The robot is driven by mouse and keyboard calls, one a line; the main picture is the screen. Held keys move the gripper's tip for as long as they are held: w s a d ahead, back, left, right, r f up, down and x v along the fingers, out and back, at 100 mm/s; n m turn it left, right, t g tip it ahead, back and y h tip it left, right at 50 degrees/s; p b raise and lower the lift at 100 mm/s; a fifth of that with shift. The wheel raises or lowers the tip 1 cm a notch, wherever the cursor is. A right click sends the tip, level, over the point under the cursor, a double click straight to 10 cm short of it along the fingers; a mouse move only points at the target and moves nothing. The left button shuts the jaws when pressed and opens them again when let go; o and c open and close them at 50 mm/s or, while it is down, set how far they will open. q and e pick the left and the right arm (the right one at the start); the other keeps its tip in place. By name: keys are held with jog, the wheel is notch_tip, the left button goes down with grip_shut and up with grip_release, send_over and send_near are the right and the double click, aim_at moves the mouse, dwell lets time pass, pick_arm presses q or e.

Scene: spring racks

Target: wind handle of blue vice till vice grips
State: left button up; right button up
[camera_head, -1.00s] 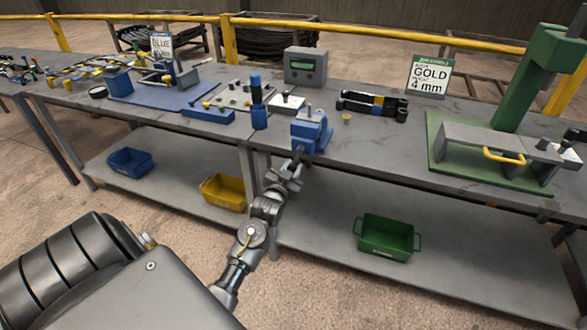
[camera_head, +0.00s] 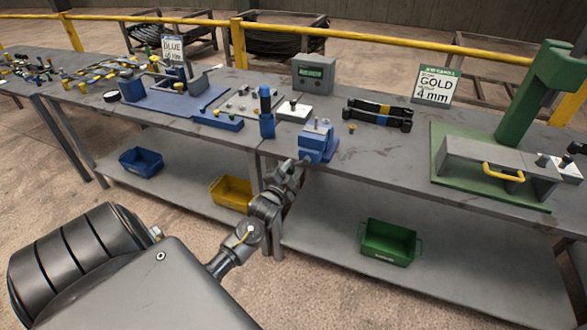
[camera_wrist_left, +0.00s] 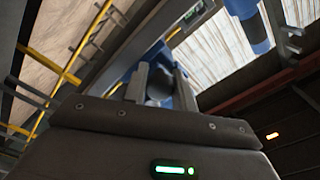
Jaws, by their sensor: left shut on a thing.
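The blue vice (camera_head: 316,145) stands at the front edge of the bench, with grey metal jaws on top. My left gripper (camera_head: 301,163) reaches up to its front side from below the bench top and covers the handle in the head view. In the left wrist view, the two fingers of my left gripper (camera_wrist_left: 161,88) are shut on a dark rounded part, the vice handle (camera_wrist_left: 159,90), with the blue vice body (camera_wrist_left: 183,92) right behind. The head view is too small to tell whether the jaws grip anything. My right gripper is not in view.
A blue cylinder (camera_head: 266,112) stands left of the vice. Black clamps (camera_head: 378,113) lie behind right, near a gold-coloured piece (camera_head: 351,128). A green press (camera_head: 500,165) stands at right. Yellow (camera_head: 231,192) and green (camera_head: 388,242) bins sit on the lower shelf.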

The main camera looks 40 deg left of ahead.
pick_arm(q)
jog(key=shift+s+a+r+m+p, duration=0.2)
jog(key=shift+m+p, duration=0.2)
jog(key=shift+m, duration=0.3)
jog(key=o, duration=0.7)
jog(key=shift+o, duration=1.3)
jog(key=shift+s+r, duration=0.15)
jog(key=shift+r, duration=0.05)
jog(key=shift+f, duration=0.1)
jog(key=shift+d, duration=0.1)
